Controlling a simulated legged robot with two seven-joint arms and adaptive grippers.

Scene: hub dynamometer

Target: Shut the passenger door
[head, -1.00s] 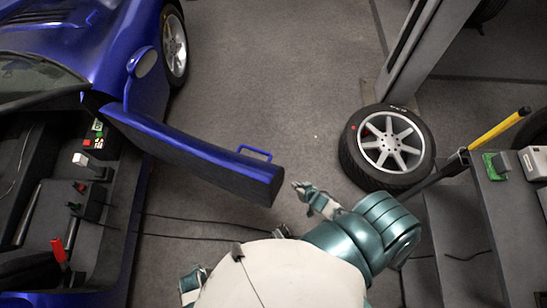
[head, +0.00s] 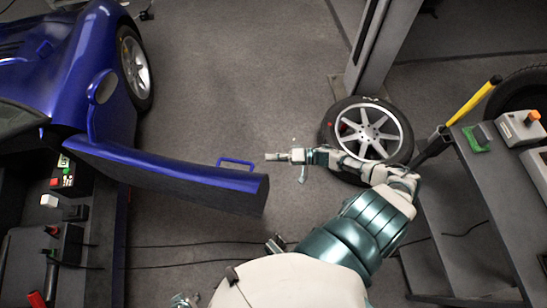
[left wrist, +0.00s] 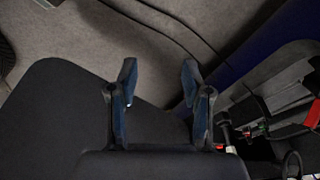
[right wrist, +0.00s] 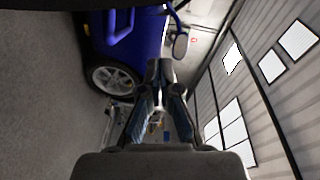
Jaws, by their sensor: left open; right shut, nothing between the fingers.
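The blue passenger door (head: 165,176) stands open, reaching out from the blue car (head: 70,65) on the left. Its blue loop handle (head: 236,162) is on the far side, near the free end. My right gripper (head: 272,157) is just right of the handle, by the door's free end, with a small gap in the picture. In the right wrist view its fingers (right wrist: 160,72) are together and empty; the car and a blue loop (right wrist: 120,24) show beyond. My left gripper (left wrist: 158,84) is open and empty in the left wrist view, with dark surfaces and floor below it.
A loose wheel (head: 368,135) lies on the floor under my right forearm, beside a grey post (head: 372,50). A grey cart (head: 500,180) with a yellow handle stands at right. Cables (head: 190,246) cross the floor. The floor beyond the door is clear.

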